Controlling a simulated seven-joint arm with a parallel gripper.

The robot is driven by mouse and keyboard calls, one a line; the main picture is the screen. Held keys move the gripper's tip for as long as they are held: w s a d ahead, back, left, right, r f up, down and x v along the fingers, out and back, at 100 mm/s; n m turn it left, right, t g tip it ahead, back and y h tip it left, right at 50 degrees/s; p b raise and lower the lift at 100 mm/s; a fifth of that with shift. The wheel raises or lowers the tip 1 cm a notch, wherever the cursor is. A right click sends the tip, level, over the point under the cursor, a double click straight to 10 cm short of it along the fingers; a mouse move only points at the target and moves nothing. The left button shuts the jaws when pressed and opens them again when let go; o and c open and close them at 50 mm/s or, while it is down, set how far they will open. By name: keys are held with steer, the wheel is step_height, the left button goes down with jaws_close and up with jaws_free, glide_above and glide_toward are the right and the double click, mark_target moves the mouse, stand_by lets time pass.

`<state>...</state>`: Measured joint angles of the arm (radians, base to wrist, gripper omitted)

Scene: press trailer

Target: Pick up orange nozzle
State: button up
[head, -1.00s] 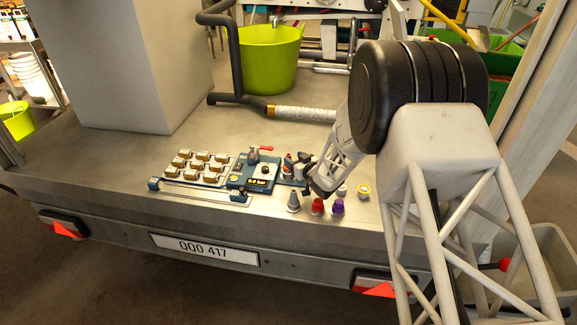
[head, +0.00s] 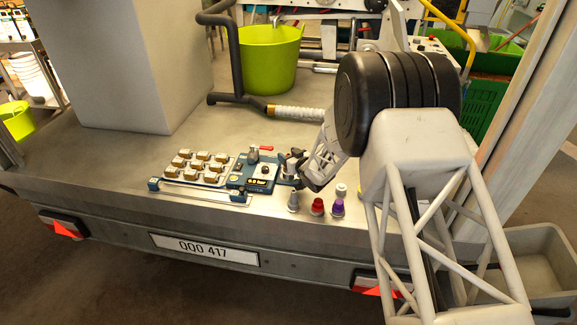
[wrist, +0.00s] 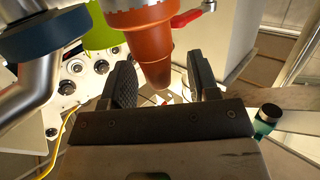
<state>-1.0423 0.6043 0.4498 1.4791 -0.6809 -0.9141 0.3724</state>
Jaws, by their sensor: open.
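The orange nozzle (wrist: 148,50) is large at the top centre of the wrist view, with its narrow tip hanging between my two fingers. My gripper (wrist: 163,77) is open, with a dark finger on each side of the nozzle; I cannot tell whether either touches it. In the head view my gripper (head: 297,168) is at the right end of the blue tool board (head: 262,172). There the gripper hides the nozzle or most of it.
Grey (head: 293,200), red (head: 317,206) and purple (head: 338,207) nozzles stand in front of my gripper, with a white-topped piece (head: 341,190) behind. A rack of brass-coloured parts (head: 200,166) is left. A green bucket (head: 270,58) and bent pipe (head: 238,85) stand behind.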

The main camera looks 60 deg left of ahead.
jaws_close()
steer(key=shift+r, duration=0.1)
steer(key=shift+r, duration=4.9)
